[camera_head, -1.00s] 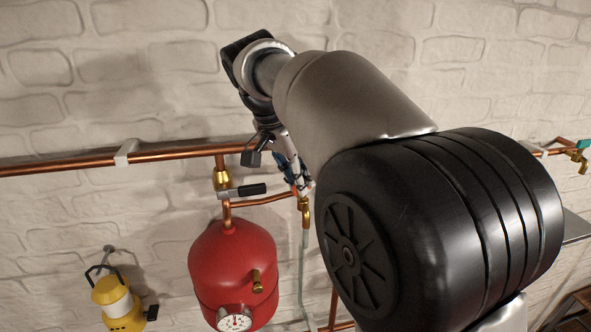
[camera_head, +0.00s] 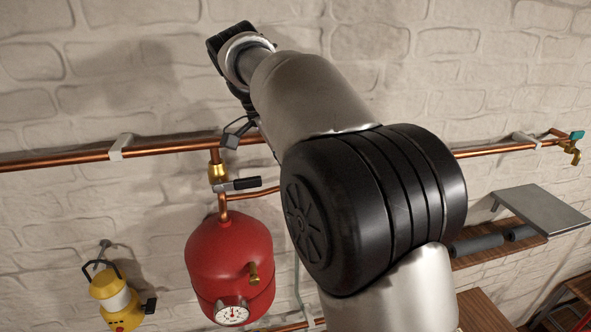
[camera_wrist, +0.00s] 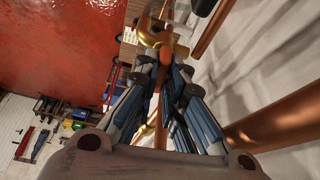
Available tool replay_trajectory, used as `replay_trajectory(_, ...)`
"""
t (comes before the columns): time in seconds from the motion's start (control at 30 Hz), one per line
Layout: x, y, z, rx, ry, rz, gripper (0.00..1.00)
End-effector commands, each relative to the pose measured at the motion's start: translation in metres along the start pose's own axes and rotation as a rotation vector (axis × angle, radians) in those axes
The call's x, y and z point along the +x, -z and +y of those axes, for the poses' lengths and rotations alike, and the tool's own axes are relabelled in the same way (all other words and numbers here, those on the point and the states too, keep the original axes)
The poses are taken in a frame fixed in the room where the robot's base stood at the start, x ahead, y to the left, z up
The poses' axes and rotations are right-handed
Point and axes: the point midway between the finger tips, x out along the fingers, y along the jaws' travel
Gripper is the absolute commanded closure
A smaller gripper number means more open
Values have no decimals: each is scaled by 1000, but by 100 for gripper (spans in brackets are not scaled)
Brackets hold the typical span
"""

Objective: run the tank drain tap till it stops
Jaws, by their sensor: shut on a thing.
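In the wrist view, my gripper (camera_wrist: 162,75) reaches with its blue-grey fingers to a brass tap (camera_wrist: 156,34), the tank drain tap. The fingers are shut on it; the exact contact at its handle is partly hidden between the fingertips. The red tank (camera_head: 228,262) hangs on the wall left of my arm. A dial gauge (camera_head: 232,313) is at its lower front.
A copper pipe (camera_head: 60,159) runs along the white brick wall. A brass valve with a black lever (camera_head: 240,184) sits above the tank. A yellow lantern (camera_head: 115,298) hangs at left. A tap with a teal handle (camera_head: 576,136) and a grey shelf (camera_head: 540,205) are at right.

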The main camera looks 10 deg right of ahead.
Motion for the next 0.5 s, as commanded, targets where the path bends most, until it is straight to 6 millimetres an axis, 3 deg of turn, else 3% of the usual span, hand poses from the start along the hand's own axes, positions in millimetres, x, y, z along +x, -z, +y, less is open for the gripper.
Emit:
replay_trajectory(0.17, 3, -2, 1, -4, -9, -3, 100)
replay_trajectory(0.2, 3, -2, 1, -4, -9, -3, 89)
replay_trajectory(0.5, 3, -2, 1, -4, -7, -2, 70)
